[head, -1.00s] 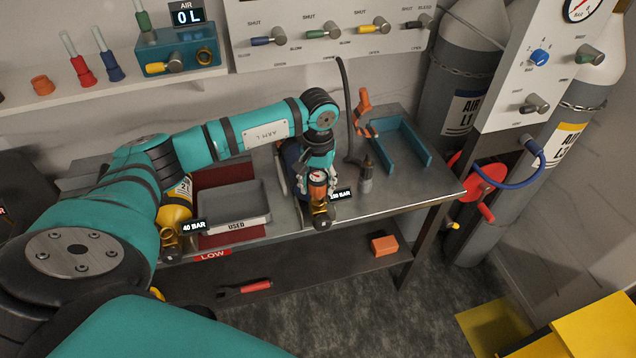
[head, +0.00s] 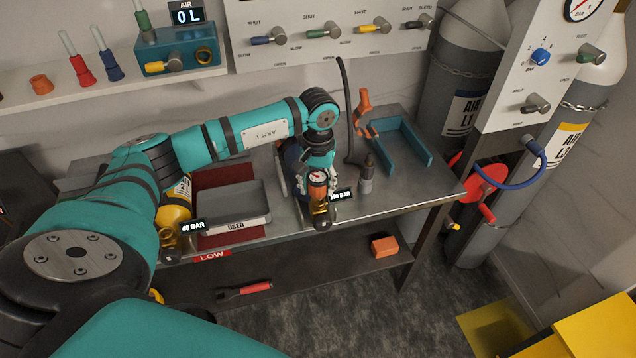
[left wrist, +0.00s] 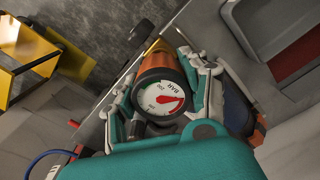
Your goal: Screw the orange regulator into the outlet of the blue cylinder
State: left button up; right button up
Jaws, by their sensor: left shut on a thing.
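My left gripper (head: 317,184) is shut on the orange regulator (head: 317,177), whose dial with a red needle faces up. In the left wrist view the regulator (left wrist: 160,85) sits between the fingers of my gripper (left wrist: 165,95). It is at the brass outlet (head: 321,208) of the blue cylinder (head: 291,160), which lies on the bench mostly hidden behind my arm. I cannot tell how far the regulator is seated in the outlet. A label near it reads about 150 BAR, partly covered. My right gripper is not in view.
A yellow cylinder (head: 175,208) marked 40 BAR lies on the left. A grey USED tray (head: 262,203) stands between the cylinders. A dark nozzle-like tool (head: 367,175) and a teal bracket (head: 415,150) are on the right. An orange block (head: 384,246) is on the lower shelf.

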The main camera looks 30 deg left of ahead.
pick_arm(q)
jog(key=shift+f+b, duration=1)
jog(key=shift+f, duration=0.1)
jog(key=m+b, duration=0.4)
jog(key=m, duration=0.1)
jog(key=m+b, duration=0.2)
jog(key=shift+w+f, duration=0.1)
jog(key=shift+f, duration=0.2)
jog(key=shift+r+m, duration=0.2)
jog(key=shift+m, duration=0.9)
jog(key=shift+r, duration=0.15)
jog(key=o, duration=1.5)
notch_tip(320, 180, up, 12)
jog(key=shift+f, duration=0.1)
